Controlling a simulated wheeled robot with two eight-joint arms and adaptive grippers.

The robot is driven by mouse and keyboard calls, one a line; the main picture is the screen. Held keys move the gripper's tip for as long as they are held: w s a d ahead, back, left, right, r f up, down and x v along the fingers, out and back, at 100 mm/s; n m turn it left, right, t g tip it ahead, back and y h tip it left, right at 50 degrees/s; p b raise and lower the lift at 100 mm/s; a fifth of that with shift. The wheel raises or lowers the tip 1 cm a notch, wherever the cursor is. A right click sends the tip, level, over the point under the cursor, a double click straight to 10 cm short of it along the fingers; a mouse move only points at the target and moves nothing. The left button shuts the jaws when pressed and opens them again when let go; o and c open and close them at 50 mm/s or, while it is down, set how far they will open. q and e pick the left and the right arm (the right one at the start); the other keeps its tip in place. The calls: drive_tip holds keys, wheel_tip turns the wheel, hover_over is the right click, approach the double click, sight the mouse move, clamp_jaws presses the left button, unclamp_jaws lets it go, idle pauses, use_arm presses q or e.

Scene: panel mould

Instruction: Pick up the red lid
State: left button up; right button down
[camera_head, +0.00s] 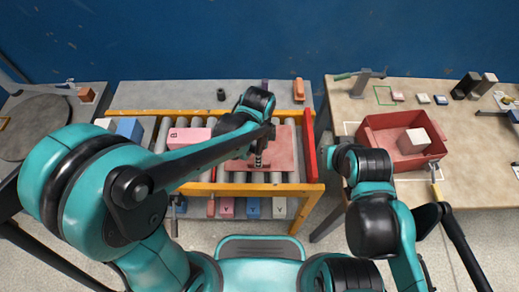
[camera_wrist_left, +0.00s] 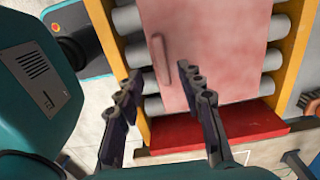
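The red lid is a flat pinkish-red panel (camera_head: 283,148) lying on the roller conveyor in the head view. In the left wrist view the lid (camera_wrist_left: 215,50) fills the upper middle, with a raised bar-shaped handle (camera_wrist_left: 160,58) on it. My left gripper (camera_wrist_left: 160,78) is open, its two fingers apart on either side of the handle's near end; nothing is held. In the head view my left gripper (camera_head: 258,158) is over the lid, partly hidden by its arm.
Yellow rails (camera_head: 280,189) edge the conveyor, with a red bar (camera_head: 310,143) at its right end. A pink block (camera_head: 188,138) rests on the rollers to the left. A red bin (camera_head: 376,133) holding a white block (camera_head: 413,140) stands on the right table.

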use_arm(q)
wheel_tip(320, 180, down, 5)
drive_tip(key=shift+w+d+r+b, duration=0.1)
drive_tip(key=shift+w+b, duration=0.05)
drive_tip(key=shift+b, duration=1.05)
clamp_jaws()
drive_tip(key=shift+r, duration=0.1)
